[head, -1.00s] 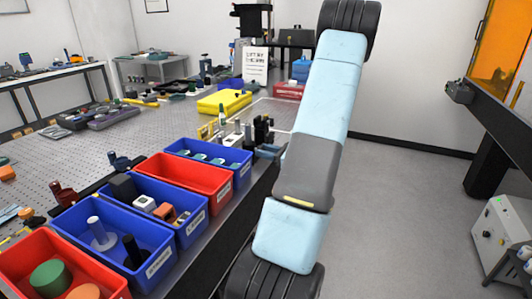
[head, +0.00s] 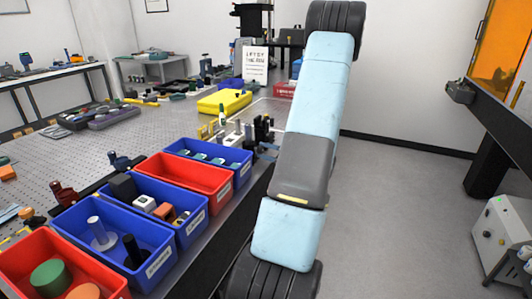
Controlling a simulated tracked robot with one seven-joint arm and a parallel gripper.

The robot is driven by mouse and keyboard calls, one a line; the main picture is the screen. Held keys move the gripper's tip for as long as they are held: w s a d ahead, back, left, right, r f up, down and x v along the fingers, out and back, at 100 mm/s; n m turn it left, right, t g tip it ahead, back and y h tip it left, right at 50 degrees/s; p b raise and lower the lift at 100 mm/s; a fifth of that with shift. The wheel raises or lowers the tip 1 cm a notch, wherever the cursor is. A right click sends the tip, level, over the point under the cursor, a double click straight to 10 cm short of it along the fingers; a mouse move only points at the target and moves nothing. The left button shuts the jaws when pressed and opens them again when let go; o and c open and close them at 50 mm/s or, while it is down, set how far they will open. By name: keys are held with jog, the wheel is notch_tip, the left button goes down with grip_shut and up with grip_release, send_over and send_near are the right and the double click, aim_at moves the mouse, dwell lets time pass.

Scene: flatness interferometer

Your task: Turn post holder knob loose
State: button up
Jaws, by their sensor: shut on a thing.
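My gripper is not discernible; my own pale blue and grey arm crosses the middle of the head view and hides part of the bench edge. Dark upright holders (head: 262,128) stand at the bench's right edge, close to the left of my arm. They may include the post holder, but its knob is too small to make out. A light grey post on a round base (head: 98,230) and a dark upright piece (head: 132,250) stand in the front blue bin.
Blue bins (head: 160,266) and red bins (head: 190,190) line the bench's (head: 60,165) near edge. A yellow tray (head: 222,103) and a white sign (head: 255,65) stand farther back. Open floor (head: 400,210) lies right of my arm. A grey cabinet (head: 503,240) stands far right.

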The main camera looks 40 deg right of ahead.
jog(key=shift+a+f+n, duration=0.1)
jog(key=shift+f+n, duration=0.05)
jog(key=shift+n, duration=1.95)
jog(key=shift+s, duration=0.1)
jog(key=o, duration=1)
jog(key=shift+o, duration=0.2)
jog(key=v, duration=1.3)
jog(key=shift+s+d, duration=0.3)
